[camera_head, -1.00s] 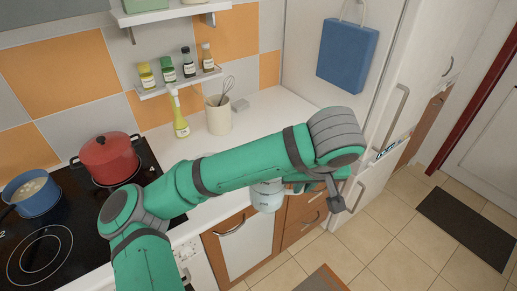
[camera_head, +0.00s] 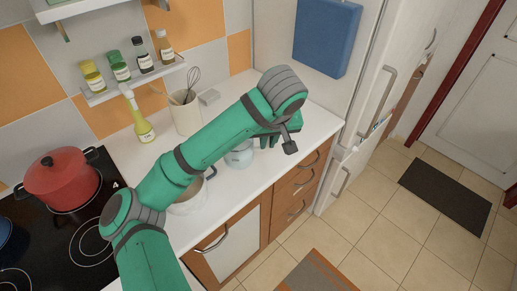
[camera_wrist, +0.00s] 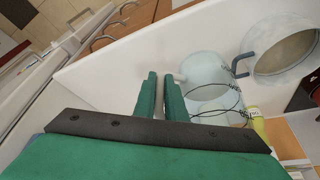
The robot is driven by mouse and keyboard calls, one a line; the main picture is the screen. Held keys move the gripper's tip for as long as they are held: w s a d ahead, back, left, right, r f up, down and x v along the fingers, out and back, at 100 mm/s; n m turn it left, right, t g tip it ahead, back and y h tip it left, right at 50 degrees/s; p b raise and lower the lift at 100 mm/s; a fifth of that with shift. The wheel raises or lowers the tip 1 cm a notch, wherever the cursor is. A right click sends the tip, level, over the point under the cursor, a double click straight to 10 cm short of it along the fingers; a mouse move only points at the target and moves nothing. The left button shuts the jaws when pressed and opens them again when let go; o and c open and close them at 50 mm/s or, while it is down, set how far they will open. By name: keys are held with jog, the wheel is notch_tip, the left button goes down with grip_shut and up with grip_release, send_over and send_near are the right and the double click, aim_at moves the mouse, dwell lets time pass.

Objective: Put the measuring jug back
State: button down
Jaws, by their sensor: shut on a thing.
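The measuring jug is a pale bluish, see-through vessel (camera_head: 240,155), partly hidden under my forearm in the head view. In the wrist view the jug (camera_wrist: 204,68) is just right of my fingertips. My gripper (camera_head: 270,138) is over the white counter, and its fingers (camera_wrist: 160,80) are close together, shut on the jug at its handle side. The exact grip is partly hidden by the fingers. I cannot tell whether the jug's base touches the counter.
A pot (camera_head: 190,200) with a dark handle stands left of the jug, partly behind my arm. A utensil crock (camera_head: 186,118) with a whisk and a yellow bottle (camera_head: 143,128) stand behind. The counter (camera_head: 300,110) is clear at right, toward the fridge.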

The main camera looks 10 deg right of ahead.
jog(key=shift+w+a+r+x, duration=0.1)
jog(key=shift+w+x, duration=0.15)
jog(key=shift+x, duration=1.6)
jog(key=shift+w+a+r+x, duration=0.15)
jog(key=shift+w+x, duration=0.15)
jog(key=shift+x, duration=1.5)
jog(key=shift+w+a+r+x, duration=0.1)
jog(key=shift+w+x, duration=0.15)
jog(key=shift+x, duration=1.6)
jog(key=c, duration=1.8)
grip_release()
jog(key=shift+s+f, duration=0.1)
jog(key=shift+s+r, duration=0.1)
jog(key=shift+r, duration=0.2)
jog(key=v, duration=1.1)
jog(key=shift+r, duration=0.3)
